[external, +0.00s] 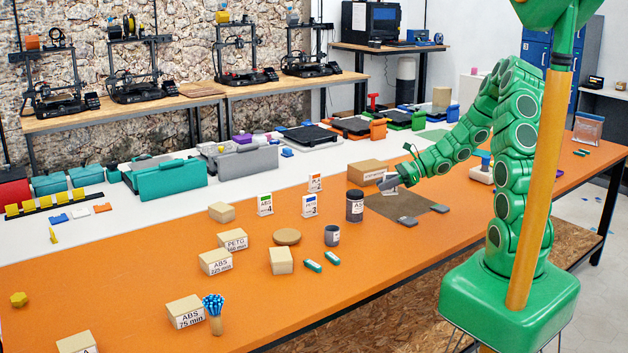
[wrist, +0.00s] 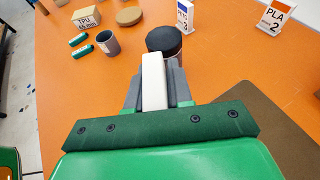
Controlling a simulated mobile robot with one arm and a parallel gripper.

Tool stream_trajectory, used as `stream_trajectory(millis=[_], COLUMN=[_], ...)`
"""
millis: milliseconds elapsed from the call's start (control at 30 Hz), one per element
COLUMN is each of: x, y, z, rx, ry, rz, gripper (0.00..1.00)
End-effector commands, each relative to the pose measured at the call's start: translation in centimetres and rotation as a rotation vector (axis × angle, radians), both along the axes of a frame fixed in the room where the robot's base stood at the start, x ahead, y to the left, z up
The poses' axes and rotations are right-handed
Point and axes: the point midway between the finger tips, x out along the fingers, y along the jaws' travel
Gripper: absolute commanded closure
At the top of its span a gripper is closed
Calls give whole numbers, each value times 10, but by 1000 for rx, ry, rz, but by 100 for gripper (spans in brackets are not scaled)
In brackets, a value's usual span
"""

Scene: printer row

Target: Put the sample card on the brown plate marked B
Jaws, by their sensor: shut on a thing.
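My gripper (external: 388,183) is shut on a white card (wrist: 153,82), seen nearly edge-on between the grey fingers in the wrist view. No writing on this card is readable. In the external view, my gripper holds it above a flat dark-brown plate (external: 385,206), apart from its surface. The same plate shows at the right of the wrist view (wrist: 255,125). I cannot read a B on it.
A dark jar (external: 354,207) stands left of the brown plate; its black lid (wrist: 164,40) is just beyond my fingertips. Numbered upright cards (external: 309,206), a grey cup (external: 332,235) and a cardboard box (external: 367,173) are nearby.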

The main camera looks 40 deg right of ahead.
Motion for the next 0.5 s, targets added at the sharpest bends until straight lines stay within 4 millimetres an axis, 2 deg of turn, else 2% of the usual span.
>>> stream_trajectory(millis=[33,200,333,500], x=[10,32,41,46], y=[-21,-75,-104,-121], z=[-1,-6,-8,-11], rx=[0,3,6,9], ry=[-2,6,10,12], rz=[-51,-187,-256,-296], gripper=[100,100,100,100])
